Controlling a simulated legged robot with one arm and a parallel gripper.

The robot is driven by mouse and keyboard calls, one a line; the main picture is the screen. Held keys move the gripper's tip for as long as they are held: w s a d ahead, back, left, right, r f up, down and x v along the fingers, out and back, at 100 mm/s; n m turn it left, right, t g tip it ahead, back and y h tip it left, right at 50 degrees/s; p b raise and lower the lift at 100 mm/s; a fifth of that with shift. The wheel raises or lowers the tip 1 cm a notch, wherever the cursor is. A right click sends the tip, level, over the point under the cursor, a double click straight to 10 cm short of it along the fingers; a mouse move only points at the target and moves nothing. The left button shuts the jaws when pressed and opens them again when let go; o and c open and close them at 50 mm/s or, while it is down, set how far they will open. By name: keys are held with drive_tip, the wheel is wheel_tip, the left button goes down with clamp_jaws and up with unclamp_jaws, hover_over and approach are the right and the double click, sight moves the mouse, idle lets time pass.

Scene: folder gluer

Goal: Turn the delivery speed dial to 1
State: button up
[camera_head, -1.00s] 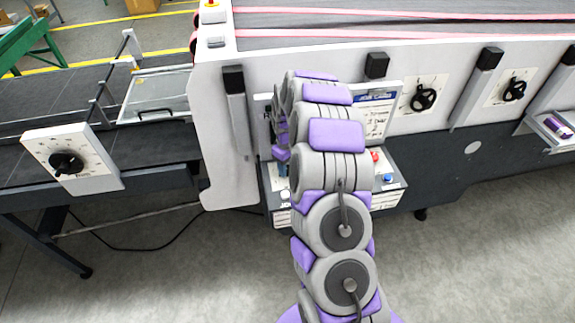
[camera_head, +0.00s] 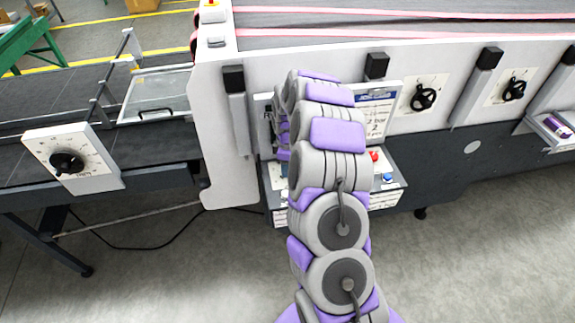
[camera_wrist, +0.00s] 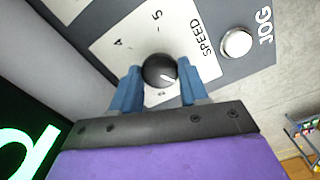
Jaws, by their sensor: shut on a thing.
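In the wrist view a round black dial knob (camera_wrist: 160,71) with a white pointer line sits on a white plate (camera_wrist: 117,44) lettered SPEED, with 4 and 5 legible. The pointer line is toward the lower right of the picture, away from the 4 and 5. The blue fingers of my gripper (camera_wrist: 163,66) are on both sides of the knob and shut on it. The figure below the knob is partly hidden and I cannot read it. In the head view my arm hides my gripper and this dial.
A silver button (camera_wrist: 236,43) marked JOG is beside the plate. The panel box (camera_head: 385,198) carries a red button (camera_head: 373,155) and a blue button (camera_head: 387,177). Another black dial (camera_head: 66,163) is on a white box at left.

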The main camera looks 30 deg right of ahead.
drive_tip(key=shift+w+r, duration=0.15)
drive_tip(key=o, duration=1.1)
drive_tip(key=shift+c, duration=0.2)
wheel_tip(320, 180, up, 17)
drive_tip(key=shift+d, duration=0.1)
